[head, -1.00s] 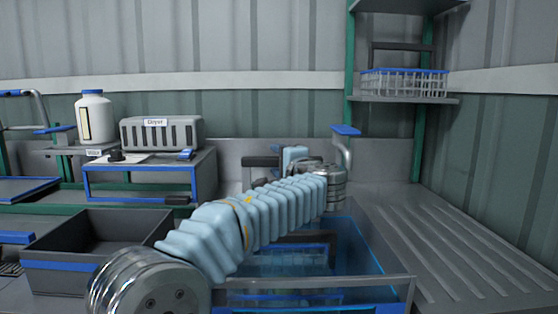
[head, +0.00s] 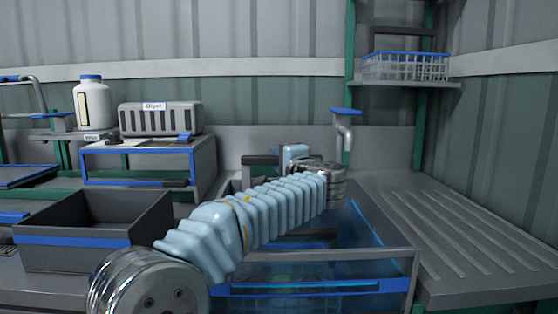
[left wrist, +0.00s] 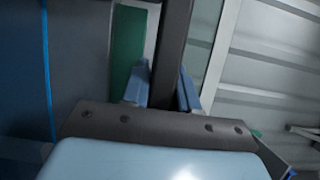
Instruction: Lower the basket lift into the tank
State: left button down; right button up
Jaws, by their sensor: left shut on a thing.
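My left gripper (head: 290,156) is above the back part of the tank (head: 330,255). It is shut on a dark upright bar, the lift handle (left wrist: 172,45), with a blue finger on each side in the left wrist view. A dark end of the handle (head: 260,160) shows left of the gripper in the head view. The basket (head: 300,287) shows dimly as blue-edged shapes low behind the tank's clear front. My arm hides much of the tank opening and the lift. I cannot tell whether the basket touches the tank floor. My right gripper is out of view.
A grey ribbed drainboard (head: 450,230) lies clear to the right. An empty dark crate (head: 75,240) is at left. Another basket (head: 405,67) sits on a high shelf. A dryer (head: 160,119) and white bottle (head: 92,105) stand back left.

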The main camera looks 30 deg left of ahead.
pick_arm(q)
jog(key=shift+d+f, duration=0.1)
jog(key=shift+f, duration=0.3)
jog(key=c, duration=1)
grip_release()
jog(key=shift+o, duration=0.2)
jog(key=shift+r, duration=0.1)
jog(key=b+v, duration=0.1)
jog(key=v, duration=1.2)
jog(key=shift+s+d+b, duration=0.25)
jog(key=shift+d+b, duration=0.05)
jog(key=shift+b, duration=0.05)
